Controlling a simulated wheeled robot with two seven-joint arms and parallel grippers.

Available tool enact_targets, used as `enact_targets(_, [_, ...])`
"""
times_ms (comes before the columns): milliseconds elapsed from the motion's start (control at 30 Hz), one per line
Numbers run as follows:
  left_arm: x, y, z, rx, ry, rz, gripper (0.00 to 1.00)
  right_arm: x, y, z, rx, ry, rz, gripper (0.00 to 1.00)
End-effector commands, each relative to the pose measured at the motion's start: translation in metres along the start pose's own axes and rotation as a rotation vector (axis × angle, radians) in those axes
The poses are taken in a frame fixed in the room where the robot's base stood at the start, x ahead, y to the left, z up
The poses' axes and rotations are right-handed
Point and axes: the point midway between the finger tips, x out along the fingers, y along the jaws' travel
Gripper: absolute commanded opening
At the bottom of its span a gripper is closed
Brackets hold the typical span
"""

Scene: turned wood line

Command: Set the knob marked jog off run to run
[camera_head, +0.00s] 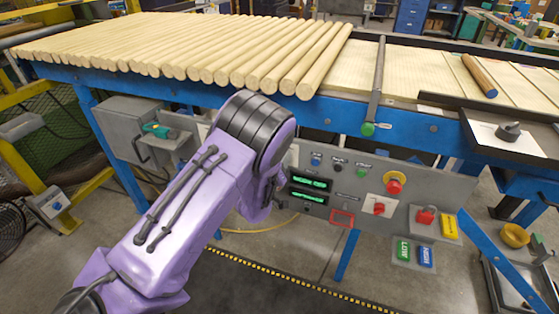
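A grey control panel (450,189) hangs below the blue conveyor frame. It carries a red knob on a white plate (379,208), and another red knob (426,215) stands on a grey box to its right. A black knob (508,131) sits on a white plate at the far right. The labels are too small to read, so I cannot tell which knob is marked jog off run. My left arm comes in from the lower left and covers the panel's left part. Its gripper is hidden behind the arm. My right gripper is not in view.
Pale wooden rods (215,52) lie side by side on the conveyor. A red emergency button on yellow (395,183), green displays (310,183) and green and blue buttons (414,252) surround the knobs. A blue diagonal brace (500,260) stands at lower right. The panel's front is open.

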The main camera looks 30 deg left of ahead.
Motion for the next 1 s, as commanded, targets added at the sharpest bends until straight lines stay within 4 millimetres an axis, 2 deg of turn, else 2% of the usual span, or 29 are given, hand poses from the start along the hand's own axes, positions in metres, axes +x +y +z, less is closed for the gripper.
enact_targets(600, [0.000, 0.001, 0.002, 0.489, -0.003, 0.000, 0.07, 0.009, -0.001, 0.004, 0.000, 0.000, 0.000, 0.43])
enact_targets(1000, [-0.001, 0.002, 0.002, 0.628, -0.004, 0.000, 0.07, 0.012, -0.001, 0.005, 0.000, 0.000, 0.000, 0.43])
